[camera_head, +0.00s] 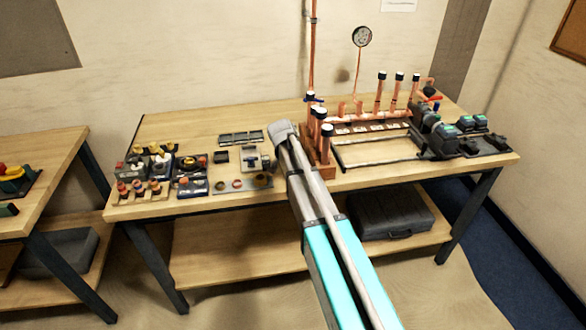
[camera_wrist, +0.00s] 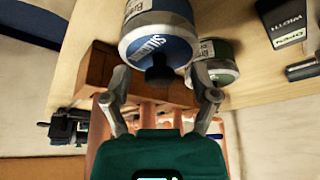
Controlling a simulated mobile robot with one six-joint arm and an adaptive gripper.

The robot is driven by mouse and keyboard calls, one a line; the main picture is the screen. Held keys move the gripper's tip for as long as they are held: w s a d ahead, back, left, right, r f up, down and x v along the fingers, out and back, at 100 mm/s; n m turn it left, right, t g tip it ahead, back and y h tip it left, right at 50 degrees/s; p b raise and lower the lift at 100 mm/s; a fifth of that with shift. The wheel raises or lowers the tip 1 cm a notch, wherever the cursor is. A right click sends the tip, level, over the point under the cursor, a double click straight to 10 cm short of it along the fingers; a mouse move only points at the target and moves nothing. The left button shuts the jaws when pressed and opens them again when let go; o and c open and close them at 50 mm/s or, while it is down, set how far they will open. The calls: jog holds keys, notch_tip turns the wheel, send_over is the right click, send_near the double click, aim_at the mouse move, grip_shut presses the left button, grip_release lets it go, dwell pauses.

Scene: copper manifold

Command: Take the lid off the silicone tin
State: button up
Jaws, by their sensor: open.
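In the wrist view, the silicone tin (camera_wrist: 160,42) has a blue lid with white lettering and a dark knob (camera_wrist: 159,73) at its middle. The tin's body has a pale printed label and is partly cut off by the top edge. My gripper (camera_wrist: 159,77) is open, with one finger on each side of the knob. The frames do not show whether the fingers touch the lid. In the head view, my arm covers the gripper and I cannot make out the silicone tin.
A second, green tin (camera_wrist: 222,72) stands close by, partly behind my right-hand finger. A wooden block (camera_wrist: 95,70) with copper pipes is close too. A dark box (camera_wrist: 287,22) lies right. In the head view, the copper manifold (camera_head: 370,127) stands right of my arm.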

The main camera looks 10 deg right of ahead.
jog(key=c, duration=1)
jog(key=shift+c, duration=0.2)
jog(key=shift+r, duration=0.15)
notch_tip(320, 180, up, 3)
jog(key=p, duration=0.3)
jog(key=shift+f, duration=0.2)
jog(key=s+d+r+p, duration=0.2)
jog(key=s+r+p, duration=0.8)
jog(key=s, duration=0.3)
jog(key=shift+s+d, duration=0.3)
jog(key=shift+s, duration=0.1)
